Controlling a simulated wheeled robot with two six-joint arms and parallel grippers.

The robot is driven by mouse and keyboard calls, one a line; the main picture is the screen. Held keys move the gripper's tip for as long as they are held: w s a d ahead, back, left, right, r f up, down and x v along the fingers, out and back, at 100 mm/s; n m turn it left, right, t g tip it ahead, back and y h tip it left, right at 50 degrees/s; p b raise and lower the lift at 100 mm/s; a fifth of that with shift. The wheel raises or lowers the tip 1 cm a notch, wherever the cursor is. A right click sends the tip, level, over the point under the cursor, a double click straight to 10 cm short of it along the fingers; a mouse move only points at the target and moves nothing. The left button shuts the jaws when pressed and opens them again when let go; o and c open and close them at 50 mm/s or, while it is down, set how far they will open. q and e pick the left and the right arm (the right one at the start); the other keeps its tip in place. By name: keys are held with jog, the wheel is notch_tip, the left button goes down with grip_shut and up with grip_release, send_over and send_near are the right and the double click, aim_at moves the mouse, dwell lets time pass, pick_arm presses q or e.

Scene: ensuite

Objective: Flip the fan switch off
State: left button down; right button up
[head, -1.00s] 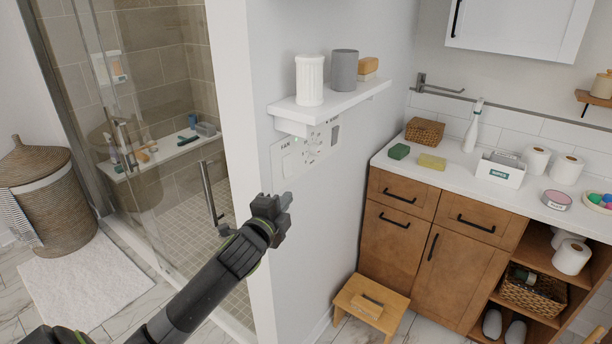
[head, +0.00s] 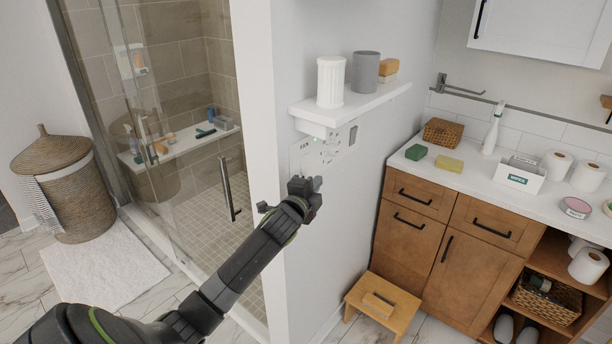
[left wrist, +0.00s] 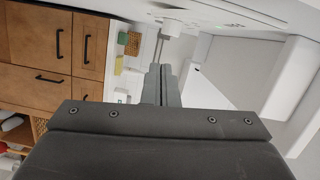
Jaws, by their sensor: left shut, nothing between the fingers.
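A white switch panel (head: 326,150) is on the wall below a small white shelf. Faint lettering and small controls show on it, with a green spot near its right end. The fan switch is too small and partly hidden to tell its position. My left gripper (head: 312,184) is shut and empty, just below the left part of the panel. I cannot tell whether it touches the wall. In the left wrist view its closed fingers (left wrist: 161,85) point toward the wall side. My right gripper is not in view.
The shelf (head: 350,104) juts out above the panel, holding a white fluted cup (head: 330,82), a grey cup (head: 365,71) and a brown block. A glass shower door with a handle (head: 229,192) stands left. A wooden vanity (head: 450,225) and step stool (head: 378,300) are right.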

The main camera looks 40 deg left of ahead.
aim_at(306, 166)
pick_arm(q)
jog(key=a, duration=0.1)
jog(key=w+a+p, duration=0.1)
jog(key=a, duration=0.2)
jog(key=shift+w+a+f+p, duration=0.1)
jog(key=shift+w+f+p, duration=0.2)
jog(key=shift+a+f+m+b, duration=0.1)
jog(key=shift+a+m+b, duration=0.25)
jog(key=shift+m, duration=0.15)
